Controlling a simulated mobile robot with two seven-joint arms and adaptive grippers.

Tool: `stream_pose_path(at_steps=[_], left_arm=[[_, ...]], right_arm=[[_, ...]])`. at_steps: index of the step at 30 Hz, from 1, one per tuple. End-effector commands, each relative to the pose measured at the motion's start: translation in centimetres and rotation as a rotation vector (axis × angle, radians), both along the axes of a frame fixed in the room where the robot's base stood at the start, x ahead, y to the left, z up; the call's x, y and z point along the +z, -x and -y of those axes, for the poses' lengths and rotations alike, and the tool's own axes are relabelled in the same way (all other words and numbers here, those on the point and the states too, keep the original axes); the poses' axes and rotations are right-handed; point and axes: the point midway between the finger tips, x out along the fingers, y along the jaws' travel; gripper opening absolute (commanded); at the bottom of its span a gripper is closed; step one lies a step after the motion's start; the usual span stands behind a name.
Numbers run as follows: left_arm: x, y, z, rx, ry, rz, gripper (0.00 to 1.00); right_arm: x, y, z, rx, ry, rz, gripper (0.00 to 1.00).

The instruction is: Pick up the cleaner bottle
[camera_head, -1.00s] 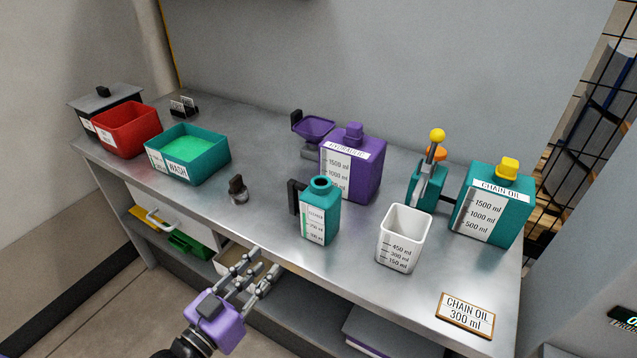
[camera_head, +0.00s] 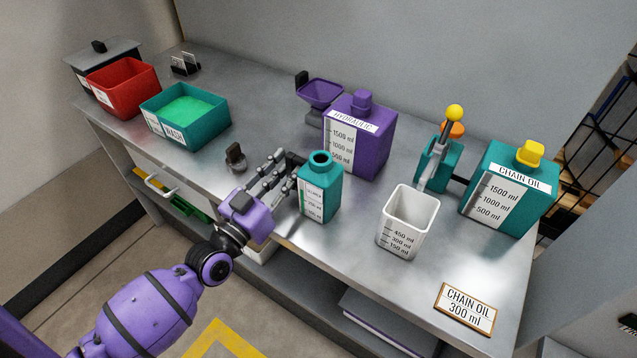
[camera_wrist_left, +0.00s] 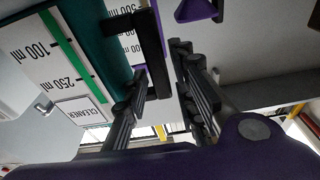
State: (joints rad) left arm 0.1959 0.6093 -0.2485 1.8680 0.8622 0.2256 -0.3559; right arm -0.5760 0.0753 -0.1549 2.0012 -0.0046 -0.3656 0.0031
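The teal cleaner bottle (camera_head: 331,200), with a white scale label and an open dark neck, stands upright on the steel bench. My left gripper (camera_head: 283,170) is at its left side with its fingers spread apart, pointing towards the bottle's black handle. In the left wrist view the bottle (camera_wrist_left: 113,50) fills the upper left, with its CLEANER label showing upside down. Its black handle (camera_wrist_left: 151,62) lies near the gap between the two fingers (camera_wrist_left: 160,75); I cannot tell whether a finger touches it. My right gripper is not in view.
A purple hydraulic canister (camera_head: 372,143) stands close behind the bottle. A white measuring cup (camera_head: 408,224) is to its right, with the chain oil canister (camera_head: 510,190) beyond. A dark knob-like part (camera_head: 235,157) and the teal wash tub (camera_head: 205,123) are to the left.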

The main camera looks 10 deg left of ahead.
Motion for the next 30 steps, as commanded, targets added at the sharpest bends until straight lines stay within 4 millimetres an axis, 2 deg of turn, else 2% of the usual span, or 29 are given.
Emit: stream_pose_path(at_steps=[9,15,30], left_arm=[[-0.08,-0.56,0.21,0.0,0.0,-0.003,0.24],[-0.06,-0.55,0.21,0.0,0.0,-0.003,0.0],[0.69,-0.59,0.22,0.001,0.003,0.003,0.0]], right_arm=[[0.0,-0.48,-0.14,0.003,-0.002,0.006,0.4],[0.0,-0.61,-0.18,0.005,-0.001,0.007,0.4],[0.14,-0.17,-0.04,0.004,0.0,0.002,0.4]])
